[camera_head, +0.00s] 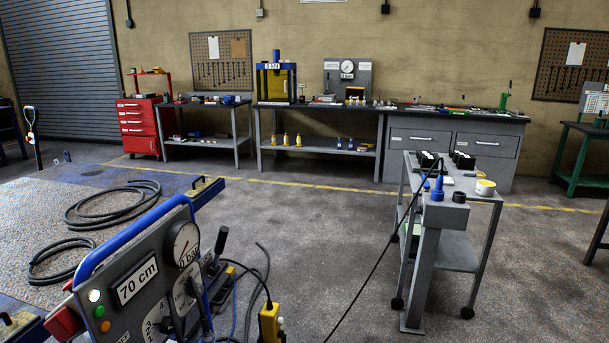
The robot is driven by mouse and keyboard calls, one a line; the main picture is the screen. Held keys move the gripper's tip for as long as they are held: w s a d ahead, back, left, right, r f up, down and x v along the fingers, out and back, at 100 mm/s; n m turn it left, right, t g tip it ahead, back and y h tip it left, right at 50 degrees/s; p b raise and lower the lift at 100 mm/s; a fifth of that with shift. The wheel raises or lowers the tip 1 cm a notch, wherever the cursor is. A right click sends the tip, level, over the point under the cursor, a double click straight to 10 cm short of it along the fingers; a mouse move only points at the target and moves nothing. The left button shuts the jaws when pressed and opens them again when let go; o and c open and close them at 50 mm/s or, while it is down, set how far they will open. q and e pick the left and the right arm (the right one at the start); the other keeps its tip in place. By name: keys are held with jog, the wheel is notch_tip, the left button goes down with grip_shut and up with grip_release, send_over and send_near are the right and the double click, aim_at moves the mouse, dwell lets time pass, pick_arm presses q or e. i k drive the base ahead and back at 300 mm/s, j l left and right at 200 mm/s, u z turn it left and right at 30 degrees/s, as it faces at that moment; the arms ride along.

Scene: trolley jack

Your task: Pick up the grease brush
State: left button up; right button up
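I cannot pick out a grease brush for certain; the small tools on the benches and trolley are too small to tell apart. A grey trolley (478,193) on wheels stands right of centre. On its top are a small white and yellow tub (485,187), dark block-like items (464,160) and a few small pieces. A blue cone-shaped thing (438,188) stands on a grey post in front of the trolley. Neither of my grippers shows in the head view.
A control panel (138,280) reading 70 cm fills the lower left, with a yellow pendant (269,322) and cables beside it. Black hoses (110,205) lie on the floor plate. Workbenches (318,148) and a red tool cabinet (139,126) line the wall. The middle floor is open.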

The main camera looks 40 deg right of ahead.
aim_at(425, 188)
jog(key=z, duration=1.95)
